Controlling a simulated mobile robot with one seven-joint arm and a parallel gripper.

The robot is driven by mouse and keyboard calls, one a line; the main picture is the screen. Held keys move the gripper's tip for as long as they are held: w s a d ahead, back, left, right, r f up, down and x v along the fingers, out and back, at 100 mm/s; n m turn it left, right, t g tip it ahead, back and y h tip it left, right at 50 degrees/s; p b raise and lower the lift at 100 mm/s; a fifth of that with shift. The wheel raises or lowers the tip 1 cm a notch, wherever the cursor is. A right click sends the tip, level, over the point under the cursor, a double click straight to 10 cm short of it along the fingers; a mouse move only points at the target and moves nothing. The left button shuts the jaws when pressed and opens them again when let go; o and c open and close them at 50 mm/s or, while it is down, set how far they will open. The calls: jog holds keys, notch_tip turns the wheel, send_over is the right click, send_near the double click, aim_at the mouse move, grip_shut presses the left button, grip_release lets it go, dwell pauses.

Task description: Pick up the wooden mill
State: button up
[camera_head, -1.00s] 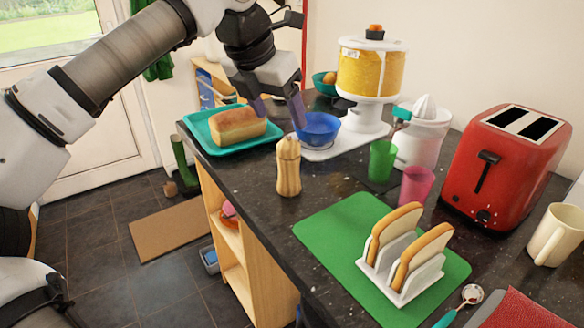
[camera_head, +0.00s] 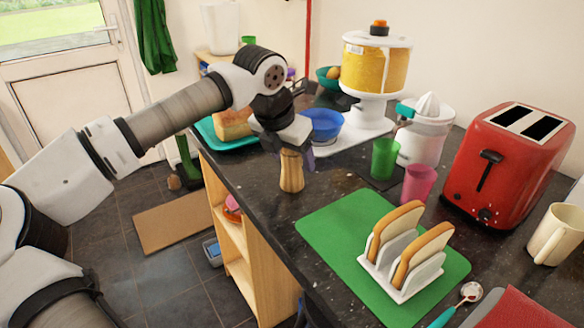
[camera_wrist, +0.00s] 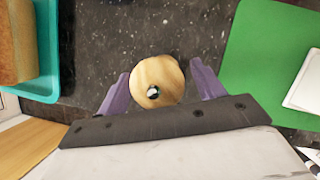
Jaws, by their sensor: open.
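The wooden mill (camera_head: 291,172) stands upright on the dark granite counter, near its front edge. In the head view my gripper (camera_head: 290,150) is right above it and hides its top. In the wrist view the mill's round wooden top (camera_wrist: 158,80) shows from above, with a small metal knob. The two purple fingertips of my gripper (camera_wrist: 160,88) are apart, one on each side of the mill's top, with gaps on both sides. My gripper is open and holds nothing.
A teal tray (camera_head: 206,133) with a bread loaf lies behind and left of the mill. A blue bowl (camera_head: 321,125) is close behind my gripper. A green mat (camera_head: 330,225) with a toast rack lies in front right. Green (camera_head: 384,157) and pink (camera_head: 418,184) cups stand to the right.

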jog(key=shift+w+d+f, duration=0.15)
jog(key=shift+f, duration=0.4)
jog(key=c, duration=1.1)
jog(key=shift+c, duration=0.2)
